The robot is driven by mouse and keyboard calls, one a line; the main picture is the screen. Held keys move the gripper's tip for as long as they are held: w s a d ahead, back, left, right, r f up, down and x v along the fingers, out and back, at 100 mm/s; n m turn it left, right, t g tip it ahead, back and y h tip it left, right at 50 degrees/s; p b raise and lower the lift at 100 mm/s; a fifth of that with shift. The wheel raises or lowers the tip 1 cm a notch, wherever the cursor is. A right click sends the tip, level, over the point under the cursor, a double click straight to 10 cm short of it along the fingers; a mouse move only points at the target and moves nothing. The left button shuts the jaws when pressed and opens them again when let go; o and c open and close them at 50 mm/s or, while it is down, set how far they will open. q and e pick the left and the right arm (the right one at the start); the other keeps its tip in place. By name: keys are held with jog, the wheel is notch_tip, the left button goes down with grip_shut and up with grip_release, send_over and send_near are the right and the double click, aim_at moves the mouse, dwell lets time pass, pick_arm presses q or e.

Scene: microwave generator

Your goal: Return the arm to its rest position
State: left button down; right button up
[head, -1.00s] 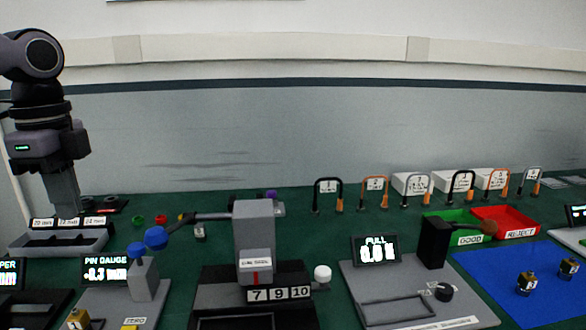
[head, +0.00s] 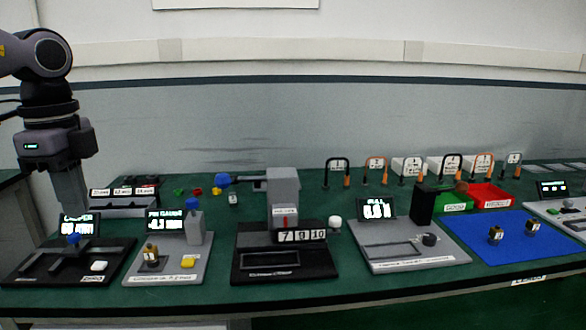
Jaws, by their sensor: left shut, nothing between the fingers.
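My left gripper (head: 75,218) hangs from the arm at the left edge of the head view, pointing down. Its fingers are together and hold nothing. It shows in front of the left end of the bench, by the caliper station (head: 68,262) and the labelled tray (head: 112,222). Its fingertips overlap the caliper display in the picture, and I cannot tell how far apart they are in depth. My right gripper is not in view.
The green bench (head: 330,279) also carries a pin gauge station (head: 160,262), a press-like device (head: 285,205), a pull tester (head: 412,252), a blue mat (head: 515,240) with small brass parts, a green bin (head: 456,207) and a red bin (head: 492,197).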

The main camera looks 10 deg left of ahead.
pick_arm(q)
notch_tip(320, 180, down, 26)
jog(key=d+n+t+h+p, duration=0.1)
jog(key=n+t+h+p, duration=0.2)
jog(key=t+h, duration=0.75)
jog(key=s+d+f+n+y+p, duration=0.1)
jog(key=s+d+f+n+y, duration=0.3)
jog(key=s+d+f, duration=0.2)
jog(key=s+d+f+n+y+p, duration=0.1)
jog(key=s+d+f+n+y, duration=0.3)
jog(key=d+f, duration=0.6)
jog(key=shift+s+d+n, duration=0.5)
jog(key=shift+s+d, duration=0.55)
jog(key=shift+d, duration=0.05)
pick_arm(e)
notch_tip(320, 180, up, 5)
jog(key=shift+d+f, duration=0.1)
